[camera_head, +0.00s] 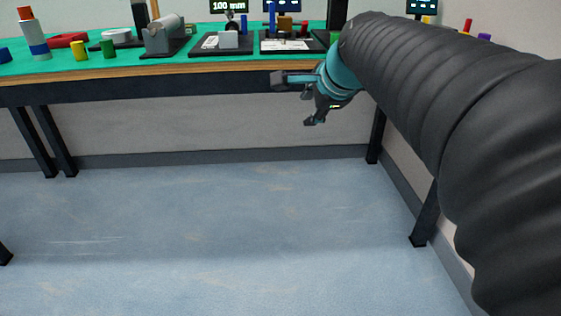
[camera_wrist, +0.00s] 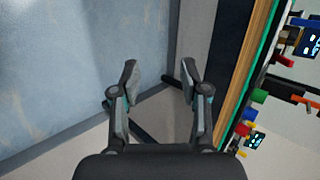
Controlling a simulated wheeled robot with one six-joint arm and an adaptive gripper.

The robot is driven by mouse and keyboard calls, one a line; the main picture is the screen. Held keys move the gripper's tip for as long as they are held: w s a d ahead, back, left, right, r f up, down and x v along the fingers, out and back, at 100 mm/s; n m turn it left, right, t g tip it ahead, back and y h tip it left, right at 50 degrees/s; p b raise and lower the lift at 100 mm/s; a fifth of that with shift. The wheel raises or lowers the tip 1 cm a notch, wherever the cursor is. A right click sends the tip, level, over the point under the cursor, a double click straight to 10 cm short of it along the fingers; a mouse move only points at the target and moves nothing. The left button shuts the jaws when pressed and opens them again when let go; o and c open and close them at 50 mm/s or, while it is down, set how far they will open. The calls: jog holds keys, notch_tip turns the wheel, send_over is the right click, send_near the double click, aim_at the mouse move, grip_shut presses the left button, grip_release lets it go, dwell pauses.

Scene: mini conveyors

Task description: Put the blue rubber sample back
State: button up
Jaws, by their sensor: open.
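Several small blue pieces show in the head view, and I cannot tell which is the rubber sample. A short blue piece (camera_head: 4,54) stands on the bench at the far left edge. A slim upright blue piece (camera_head: 244,22) stands near the display reading 100 mm. My gripper (camera_head: 295,100) is open and empty, in the air in front of the bench's front edge and apart from all pieces. In the wrist view its two fingers (camera_wrist: 159,70) are spread, with floor and wall beyond them.
The green-topped bench (camera_head: 120,62) with a wooden edge runs along the back wall. The blue floor (camera_head: 220,230) is clear.

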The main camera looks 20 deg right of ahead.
jog(key=s+a+f+n+g, duration=0.2)
jog(key=s+a+f+n, duration=0.2)
jog(key=s+f+n, duration=0.4)
jog(key=s+a+f+n+g, duration=0.1)
jog(key=s+a+f+n, duration=0.3)
jog(key=s+f+n, duration=0.5)
jog(key=s+n, duration=0.2)
jog(key=shift+s+a+g, duration=0.2)
jog(key=shift+s+g, duration=0.1)
jog(key=shift+g, duration=0.1)
jog(key=shift+f, duration=0.1)
